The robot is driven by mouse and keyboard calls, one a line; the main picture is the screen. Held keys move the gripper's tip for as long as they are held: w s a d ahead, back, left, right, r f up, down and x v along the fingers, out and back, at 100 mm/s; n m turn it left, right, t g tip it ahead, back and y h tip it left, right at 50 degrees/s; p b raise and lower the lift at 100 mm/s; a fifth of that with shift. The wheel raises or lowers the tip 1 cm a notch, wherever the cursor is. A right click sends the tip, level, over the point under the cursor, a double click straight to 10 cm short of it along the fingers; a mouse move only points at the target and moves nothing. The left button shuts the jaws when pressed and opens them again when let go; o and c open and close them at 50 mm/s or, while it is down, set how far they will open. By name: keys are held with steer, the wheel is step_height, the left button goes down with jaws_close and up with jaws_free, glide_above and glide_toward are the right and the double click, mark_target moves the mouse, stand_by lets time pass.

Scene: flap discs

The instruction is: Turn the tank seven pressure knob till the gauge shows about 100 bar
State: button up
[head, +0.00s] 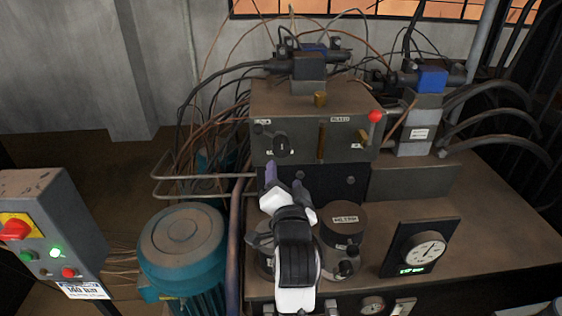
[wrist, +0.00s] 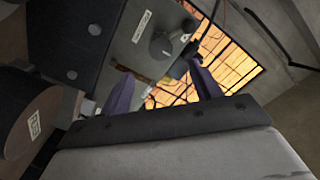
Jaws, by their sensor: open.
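A dark round knob (head: 281,144) sits at the lower left of the front face of a grey valve block (head: 300,104); it also shows in the wrist view (wrist: 165,45). I cannot read which tank it belongs to. My gripper (head: 284,178) is open and empty, just below and in front of this knob. In the wrist view its two purple fingers (wrist: 160,70) stand apart, with the knob ahead between them and no contact visible. A round white-faced gauge (head: 424,249) sits on a black panel at the right; its reading is too small to tell.
A labelled dark cylinder (head: 343,231) stands right of my gripper. A teal motor (head: 183,250) and a control box with buttons (head: 50,230) are at left. Hoses surround the block.

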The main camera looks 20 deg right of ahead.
mark_target(281, 152)
steer(key=p+x, duration=0.2)
steer(key=x, duration=0.8)
steer(key=shift+r+p, duration=0.15)
steer(key=shift+p, duration=0.2)
steer(key=shift+x, duration=0.75)
steer(key=c, duration=1)
